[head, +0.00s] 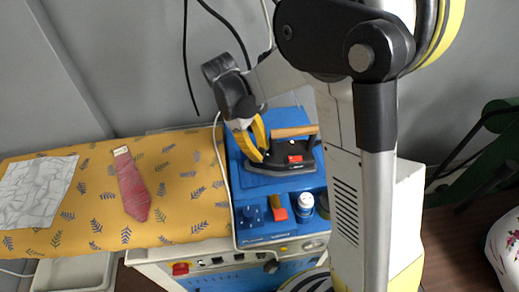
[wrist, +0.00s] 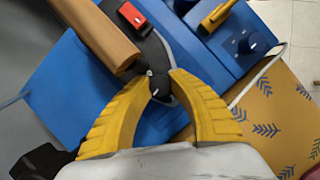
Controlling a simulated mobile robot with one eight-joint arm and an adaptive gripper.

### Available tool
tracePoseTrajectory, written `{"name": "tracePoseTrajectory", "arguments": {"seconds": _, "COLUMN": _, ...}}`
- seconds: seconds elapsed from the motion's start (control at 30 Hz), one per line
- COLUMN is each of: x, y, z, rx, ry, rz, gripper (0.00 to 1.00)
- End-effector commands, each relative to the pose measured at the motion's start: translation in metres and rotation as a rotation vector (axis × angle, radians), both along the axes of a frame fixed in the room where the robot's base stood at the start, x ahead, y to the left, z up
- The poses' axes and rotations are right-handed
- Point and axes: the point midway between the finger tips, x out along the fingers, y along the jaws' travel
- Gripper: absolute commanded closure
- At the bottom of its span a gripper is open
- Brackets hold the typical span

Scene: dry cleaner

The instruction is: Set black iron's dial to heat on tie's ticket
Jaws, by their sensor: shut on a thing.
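The black iron (head: 283,180) has a wooden handle and a red part on top, and it sits on the blue rest of the pressing unit. In the wrist view its wooden handle (wrist: 93,30) and red part (wrist: 133,17) show. My gripper (wrist: 158,86) has its yellow fingers closed around a small dark dial (wrist: 158,88) with a pale mark, at one end of the iron. The fingers hide part of the dial and its scale. The red tie (head: 133,186) lies on the board, with a small pale ticket (head: 121,151) at its top. The ticket's print is too small to read.
The mustard leaf-patterned board (head: 185,190) carries a creased white cloth (head: 35,192) at the left. On the blue unit, in front of the iron, are a blue knob (head: 252,214), a red-and-yellow item (head: 278,210) and a white bottle (head: 305,204). A cord hangs beside the iron.

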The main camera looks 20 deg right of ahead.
Motion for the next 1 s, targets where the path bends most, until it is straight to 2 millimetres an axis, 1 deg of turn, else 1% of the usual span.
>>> {"name": "tracePoseTrajectory", "arguments": {"seconds": 0.23, "x": -0.0005, "y": -0.0002, "z": -0.0003, "rx": 0.001, "ry": 0.001, "rz": -0.071, "gripper": 1.00}}
{"name": "tracePoseTrajectory", "arguments": {"seconds": 0.7, "x": -0.0006, "y": 0.0000, "z": -0.0006, "rx": 0.000, "ry": 0.000, "rz": -0.085, "gripper": 1.00}}
{"name": "tracePoseTrajectory", "arguments": {"seconds": 0.73, "x": -0.0006, "y": 0.0000, "z": -0.0006, "rx": 0.000, "ry": 0.000, "rz": -0.085, "gripper": 0.73}}
{"name": "tracePoseTrajectory", "arguments": {"seconds": 0.77, "x": -0.0006, "y": 0.0000, "z": -0.0006, "rx": 0.000, "ry": 0.000, "rz": -0.085, "gripper": 0.64}}
{"name": "tracePoseTrajectory", "arguments": {"seconds": 0.8, "x": -0.0006, "y": 0.0000, "z": -0.0006, "rx": 0.000, "ry": 0.000, "rz": -0.085, "gripper": 0.52}}
{"name": "tracePoseTrajectory", "arguments": {"seconds": 1.0, "x": -0.0003, "y": 0.0000, "z": -0.0003, "rx": 0.001, "ry": 0.001, "rz": -0.084, "gripper": 0.52}}
